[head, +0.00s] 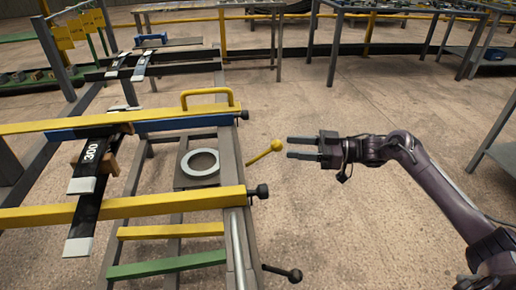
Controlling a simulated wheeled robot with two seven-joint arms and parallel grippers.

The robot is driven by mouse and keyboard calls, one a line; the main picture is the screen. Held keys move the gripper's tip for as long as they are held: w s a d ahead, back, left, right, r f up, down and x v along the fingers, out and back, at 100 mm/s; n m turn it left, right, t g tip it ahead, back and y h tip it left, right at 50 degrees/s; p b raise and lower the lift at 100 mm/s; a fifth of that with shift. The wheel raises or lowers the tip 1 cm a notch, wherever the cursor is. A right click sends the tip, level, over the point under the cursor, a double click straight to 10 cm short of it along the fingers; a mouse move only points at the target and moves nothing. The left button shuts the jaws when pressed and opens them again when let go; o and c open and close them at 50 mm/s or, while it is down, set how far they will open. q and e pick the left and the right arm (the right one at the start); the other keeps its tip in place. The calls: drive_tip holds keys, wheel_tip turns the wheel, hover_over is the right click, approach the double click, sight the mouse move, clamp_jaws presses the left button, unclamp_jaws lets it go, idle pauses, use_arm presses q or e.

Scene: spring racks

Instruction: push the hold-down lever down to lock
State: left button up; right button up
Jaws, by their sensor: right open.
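A short lever (263,153) with a yellow ball end sticks out to the right from the side of the rack (229,165). It slopes up toward its ball and looks like the hold-down lever. My right gripper (289,148) is open and empty, its two fingers pointing left. A second lever (281,271) with a black ball sticks out low at the rack's front. My left gripper is not in view.
Yellow bars (150,205) with black end knobs (262,191) cross the rack. A grey ring (200,162) lies on a plate, and black leaf springs (90,200), one marked 300, lie across the bars. Floor right of the rack is clear; tables stand behind.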

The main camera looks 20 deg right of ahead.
sight(279, 146)
drive_tip(key=x, duration=0.7)
drive_tip(key=shift+a, duration=0.2)
clamp_jaws()
